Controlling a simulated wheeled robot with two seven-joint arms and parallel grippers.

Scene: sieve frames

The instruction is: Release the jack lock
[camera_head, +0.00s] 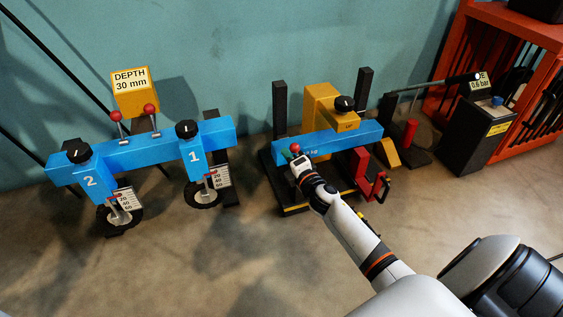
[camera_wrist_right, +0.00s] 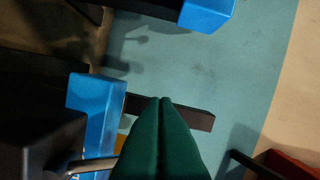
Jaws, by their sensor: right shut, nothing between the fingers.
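The jack stand (camera_head: 290,209) has a dark base, a blue crossbeam (camera_head: 350,139) and a yellow block with a black knob (camera_head: 345,104). A small red ball knob (camera_head: 295,147) shows at the beam's left end. I cannot tell which part is the jack lock. My right gripper (camera_head: 289,156) is at the beam's left end, just by the red knob; contact is unclear. In the right wrist view its green fingers (camera_wrist_right: 160,100) are shut and empty, with the blue beam (camera_wrist_right: 97,105) and a metal rod (camera_wrist_right: 90,165) to their left. My left gripper is out of view.
A blue frame (camera_head: 150,151) with wheels, knobs 1 and 2 and red-tipped levers stands at left, under a yellow depth sign (camera_head: 130,82). A red clamp-like part (camera_head: 372,184) is right of my forearm. A dark box (camera_head: 484,135) and orange rack (camera_head: 520,40) stand at right.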

